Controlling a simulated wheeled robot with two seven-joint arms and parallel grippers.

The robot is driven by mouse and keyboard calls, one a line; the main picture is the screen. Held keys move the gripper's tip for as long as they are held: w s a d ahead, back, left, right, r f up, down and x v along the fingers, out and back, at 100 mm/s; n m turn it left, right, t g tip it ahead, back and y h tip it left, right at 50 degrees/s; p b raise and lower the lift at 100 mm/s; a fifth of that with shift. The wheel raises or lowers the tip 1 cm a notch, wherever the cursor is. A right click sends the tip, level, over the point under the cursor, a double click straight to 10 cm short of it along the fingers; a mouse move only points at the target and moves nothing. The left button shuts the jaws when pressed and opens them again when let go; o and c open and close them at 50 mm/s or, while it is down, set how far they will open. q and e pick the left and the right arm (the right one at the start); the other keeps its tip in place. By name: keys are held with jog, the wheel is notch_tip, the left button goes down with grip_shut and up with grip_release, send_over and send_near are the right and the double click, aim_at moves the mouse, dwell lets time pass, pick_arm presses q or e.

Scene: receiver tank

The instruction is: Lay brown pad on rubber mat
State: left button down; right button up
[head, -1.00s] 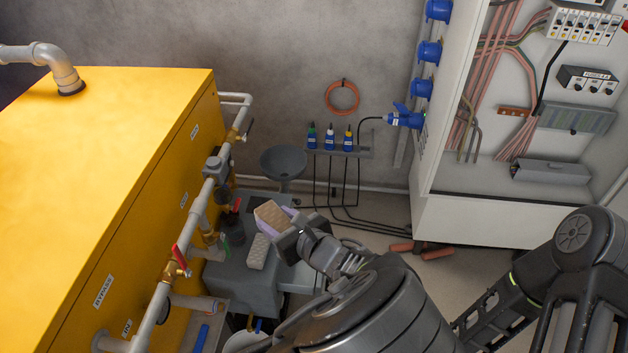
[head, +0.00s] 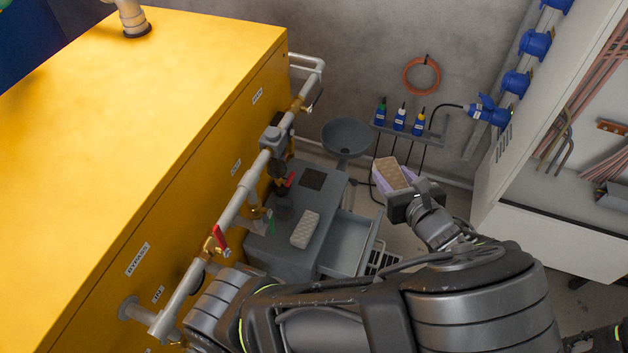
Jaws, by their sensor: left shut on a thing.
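The brown pad (head: 389,174), a block with a tan-brown top and a lilac lower part, is in my left gripper (head: 402,192). The gripper is shut on it and holds it in the air, right of the grey cabinet. The fingers are partly hidden by the gripper's body. The rubber mat looks to be the small dark square (head: 313,179) on the far part of the grey cabinet top (head: 285,218). It is bare, and the pad is to its right and apart from it. My right gripper is out of view.
A pale, dimpled block (head: 305,229) lies on the cabinet top. An open drawer (head: 347,244) juts out to the right. Pipes with a red-handled valve (head: 219,239) run along the yellow tank (head: 150,110). A grey funnel (head: 346,136) stands behind the cabinet.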

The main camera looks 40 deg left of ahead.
pick_arm(q)
jog(key=w+a+f+n+g+y+b, duration=0.1)
jog(key=w+a+f+g+b, duration=0.1)
jog(key=w+f+b, duration=0.55)
jog(key=w+a+f+n+g+b, duration=0.15)
jog(key=w+f+b, duration=0.25)
jog(key=f+b, duration=0.65)
jog(key=w+a+f+n+g+y+b, duration=0.1)
jog(key=w+a+f+n+g+b, duration=0.2)
jog(key=a+f+b, duration=0.6)
jog(key=shift+w+a+f+n+g+y+b, duration=0.15)
jog(key=shift+w+f+n+g+y+b, duration=0.2)
jog(key=shift+w+f+n+b, duration=0.5)
jog(key=shift+s+f+m, duration=0.1)
jog(key=shift+s+m, duration=0.05)
jog(key=shift+m, duration=0.15)
